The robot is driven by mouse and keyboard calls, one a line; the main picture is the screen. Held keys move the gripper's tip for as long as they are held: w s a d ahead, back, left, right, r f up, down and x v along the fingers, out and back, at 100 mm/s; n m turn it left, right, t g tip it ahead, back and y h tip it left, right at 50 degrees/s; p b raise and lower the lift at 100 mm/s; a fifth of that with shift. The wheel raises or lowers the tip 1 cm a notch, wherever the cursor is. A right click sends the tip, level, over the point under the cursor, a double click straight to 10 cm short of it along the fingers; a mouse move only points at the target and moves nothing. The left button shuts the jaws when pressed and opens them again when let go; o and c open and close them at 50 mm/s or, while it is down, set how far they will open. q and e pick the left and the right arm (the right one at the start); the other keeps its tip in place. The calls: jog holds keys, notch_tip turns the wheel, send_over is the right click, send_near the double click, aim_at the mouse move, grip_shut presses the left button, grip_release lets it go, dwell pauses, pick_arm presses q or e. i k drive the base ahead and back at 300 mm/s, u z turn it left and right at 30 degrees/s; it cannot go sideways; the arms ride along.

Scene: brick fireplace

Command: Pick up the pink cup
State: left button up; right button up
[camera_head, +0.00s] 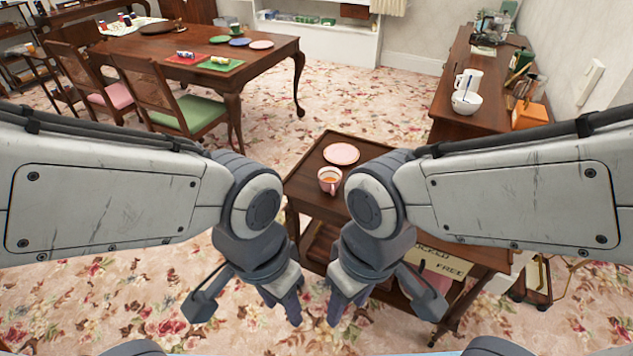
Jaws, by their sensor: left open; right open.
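The pink cup (330,180) stands upright on a dark wooden cart (312,198), with orange-brown liquid visible inside. A pink plate (341,154) lies just behind it. My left gripper (247,306) hangs in front of the cart, lower left of the cup in the picture, open and empty. My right gripper (385,300) hangs below the cup to the right, also open and empty, in front of the cart. Neither gripper touches the cup. My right arm's joint hides part of the cart top to the right of the cup.
A dining table (285,52) with plates and two chairs stands back left. A sideboard (455,98) with a white mug (468,82) and bowl (466,103) runs along the right wall. A sign (440,262) shows at the cart's front right. Floral carpet lies clear between table and cart.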

aim_at(330, 177)
jog(key=u, duration=0.15)
jog(key=i, duration=1.15)
jog(key=z, duration=0.45)
